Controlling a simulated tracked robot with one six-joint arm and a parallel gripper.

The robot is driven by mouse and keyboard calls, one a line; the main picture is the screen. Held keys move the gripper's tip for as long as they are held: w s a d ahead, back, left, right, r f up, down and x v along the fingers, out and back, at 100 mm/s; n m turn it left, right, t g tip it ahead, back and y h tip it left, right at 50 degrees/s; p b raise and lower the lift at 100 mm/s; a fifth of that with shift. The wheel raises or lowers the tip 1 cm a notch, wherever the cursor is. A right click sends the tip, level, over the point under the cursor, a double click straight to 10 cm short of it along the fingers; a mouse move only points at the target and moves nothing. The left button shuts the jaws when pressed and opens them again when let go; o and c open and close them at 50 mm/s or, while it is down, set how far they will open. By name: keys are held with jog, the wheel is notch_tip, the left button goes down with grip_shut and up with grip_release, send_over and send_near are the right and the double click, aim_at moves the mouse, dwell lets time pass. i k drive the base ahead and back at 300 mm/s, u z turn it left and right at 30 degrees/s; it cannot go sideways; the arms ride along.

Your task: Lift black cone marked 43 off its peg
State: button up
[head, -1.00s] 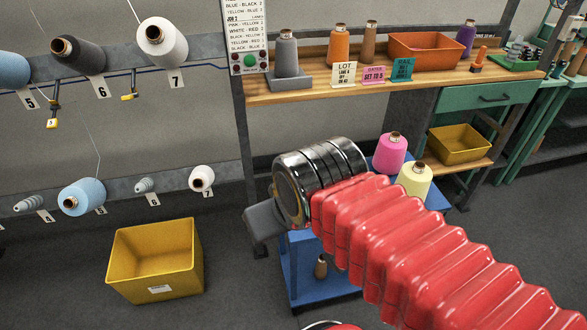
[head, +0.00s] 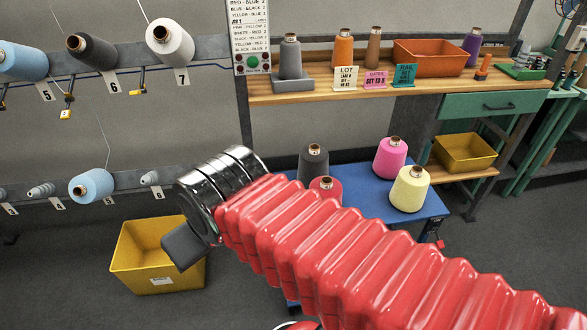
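A black cone (head: 92,48) sits on the upper rail's peg above the label 6, with its open brown core facing me. Another dark cone (head: 313,164) stands upright on the blue cart. No mark 43 can be read on either cone. My gripper (head: 183,247) shows only as a dark grey block beyond the shiny metal wrist, in front of the yellow bin and well below the upper rail. Its fingers cannot be made out, so I cannot tell whether it is open or shut.
A light blue cone and a white cone (head: 169,41) flank the upper black one. The lower rail holds a light blue cone (head: 91,187). The blue cart (head: 350,180) also bears pink, yellow and red cones. A yellow bin (head: 135,262) stands on the floor. A wooden shelf (head: 330,90) is at the back.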

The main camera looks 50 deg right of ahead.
aim_at(314, 159)
jog(key=u, duration=0.8)
jog(key=k, duration=0.6)
jog(key=z, duration=0.45)
jog(key=i, duration=1)
jog(key=z, duration=0.1)
